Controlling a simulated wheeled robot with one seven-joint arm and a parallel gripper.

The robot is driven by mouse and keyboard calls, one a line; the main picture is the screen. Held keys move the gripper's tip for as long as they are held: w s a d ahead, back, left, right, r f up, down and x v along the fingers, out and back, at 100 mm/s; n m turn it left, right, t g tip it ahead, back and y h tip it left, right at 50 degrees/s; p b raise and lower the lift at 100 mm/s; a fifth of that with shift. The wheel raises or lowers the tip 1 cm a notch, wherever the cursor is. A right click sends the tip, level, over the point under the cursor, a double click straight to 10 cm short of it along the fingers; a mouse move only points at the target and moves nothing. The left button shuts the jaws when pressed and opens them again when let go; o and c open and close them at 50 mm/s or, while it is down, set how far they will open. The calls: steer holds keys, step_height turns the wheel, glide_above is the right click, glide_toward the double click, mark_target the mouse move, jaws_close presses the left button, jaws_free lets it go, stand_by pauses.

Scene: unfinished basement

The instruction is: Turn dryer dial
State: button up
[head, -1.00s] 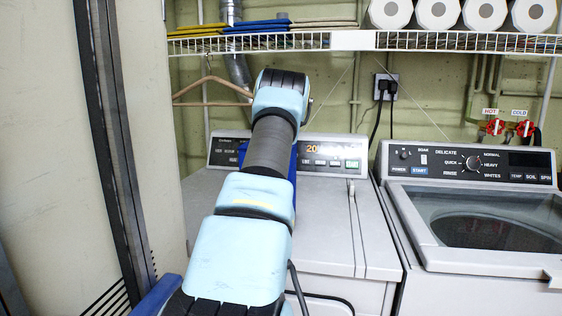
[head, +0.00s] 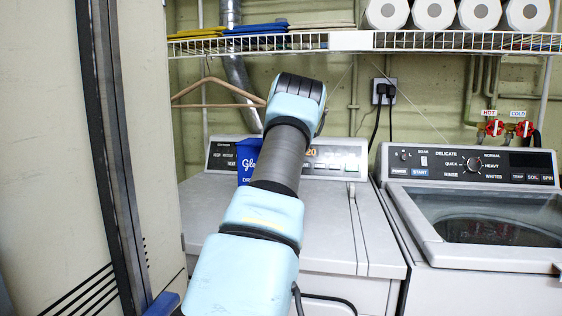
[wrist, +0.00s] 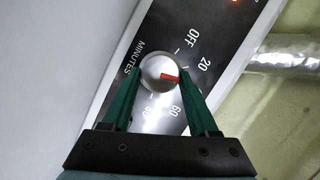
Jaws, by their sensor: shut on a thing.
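The dryer dial (wrist: 158,72) is a round silver knob with a red mark, set in the dark panel of the dryer (head: 330,230). In the wrist view its red mark points right, towards the side near the "20" print. "OFF", "20", "60" and "MINUTES" are printed around it. My gripper (wrist: 158,80) has its green fingers at either side of the dial, closed on it. In the head view my arm hides the dial and the gripper from sight.
A blue box (head: 246,160) shows left of my arm by the dryer's panel. A washer (head: 470,260) stands right of the dryer. A wire shelf (head: 400,40) with paper rolls runs above, and a hanger (head: 205,88) hangs at left. A tall cabinet or wall edge (head: 105,150) is at far left.

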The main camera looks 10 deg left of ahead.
steer(key=shift+a, duration=0.2)
steer(key=o, duration=1.4)
steer(key=shift+w+f, duration=0.2)
steer(key=shift+c, duration=0.2)
steer(key=shift+r, duration=0.1)
steer(key=shift+s+d+r, duration=0.1)
steer(key=shift+s+d, duration=0.05)
steer(key=shift+s, duration=0.05)
steer(key=b+v, duration=0.3)
steer(key=v, duration=0.7)
steer(key=shift+s+r, duration=0.15)
steer(key=shift+r, duration=0.05)
